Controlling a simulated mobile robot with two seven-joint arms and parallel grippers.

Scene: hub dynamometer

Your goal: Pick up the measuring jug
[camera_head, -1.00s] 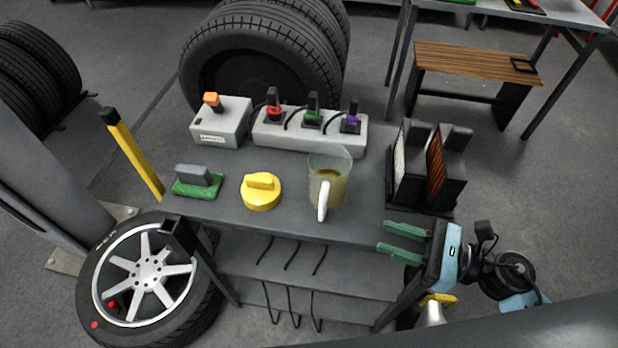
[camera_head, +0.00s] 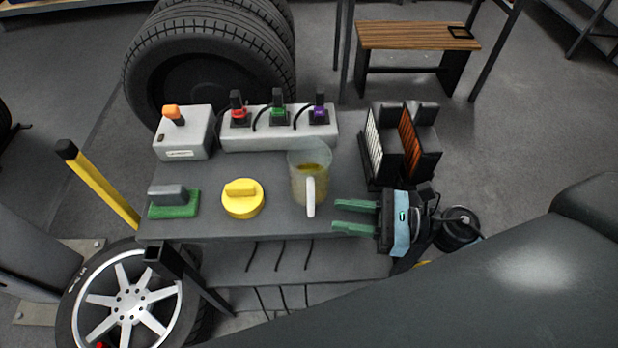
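The measuring jug (camera_head: 309,182) is clear with yellowish liquid inside and a white handle facing me. It stands upright near the front right of the grey workbench (camera_head: 270,221). My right gripper (camera_head: 335,216) has two green fingers spread apart and pointing left. It is just right of the jug's handle, near the bench's front edge, with nothing between the fingers. It looks apart from the jug, though the gap is small. My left gripper is not in view.
A yellow cap (camera_head: 243,199) and a green-based block (camera_head: 174,203) sit left of the jug. Behind are a grey box with an orange switch (camera_head: 184,138) and a power strip (camera_head: 280,132) with plugs. Upright filter-like panels (camera_head: 400,145) stand right of the jug, close to my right arm.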

